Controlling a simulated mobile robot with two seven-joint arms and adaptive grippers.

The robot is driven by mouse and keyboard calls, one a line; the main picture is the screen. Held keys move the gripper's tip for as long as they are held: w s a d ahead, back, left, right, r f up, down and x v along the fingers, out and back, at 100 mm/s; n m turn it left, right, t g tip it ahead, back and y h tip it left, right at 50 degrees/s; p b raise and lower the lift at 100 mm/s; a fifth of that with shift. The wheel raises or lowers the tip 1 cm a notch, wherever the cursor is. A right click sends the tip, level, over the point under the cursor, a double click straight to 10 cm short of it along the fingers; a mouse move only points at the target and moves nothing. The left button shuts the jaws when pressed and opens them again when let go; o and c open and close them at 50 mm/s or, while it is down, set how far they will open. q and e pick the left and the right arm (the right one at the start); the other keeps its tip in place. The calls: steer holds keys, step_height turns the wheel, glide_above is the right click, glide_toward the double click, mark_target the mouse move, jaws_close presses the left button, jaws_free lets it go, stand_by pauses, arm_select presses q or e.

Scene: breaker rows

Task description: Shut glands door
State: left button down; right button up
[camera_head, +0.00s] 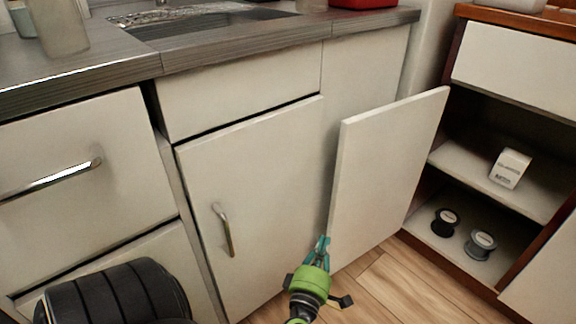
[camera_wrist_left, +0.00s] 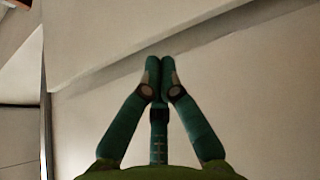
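The open door (camera_head: 388,172) is a plain pale panel, swung out from the left side of the open shelf cabinet (camera_head: 433,160) at the right. I cannot read a label that names it as the glands door. My left gripper (camera_head: 323,243) has a green body and teal fingers, and sits at the lower part of the door's free edge. In the left wrist view the fingertips (camera_wrist_left: 160,64) are together with nothing visible between them, in front of pale panels. I cannot tell whether they touch the door. My right gripper is not in view.
Inside the cabinet, a white box (camera_head: 510,168) stands on the upper shelf, with a black spool (camera_head: 446,222) and a grey spool (camera_head: 481,244) below. A closed cupboard with a handle (camera_head: 223,230) stands left of the door. Wooden floor (camera_head: 385,290) is clear in front.

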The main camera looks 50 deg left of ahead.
arm_select(q)
steer(key=w+a+f+g+b, duration=0.1)
steer(key=w+a+f+b, duration=0.1)
steer(key=w+a, duration=0.4)
steer(key=shift+w+f, duration=0.25)
steer(key=shift+d+n, duration=0.15)
steer(key=shift+n, duration=0.15)
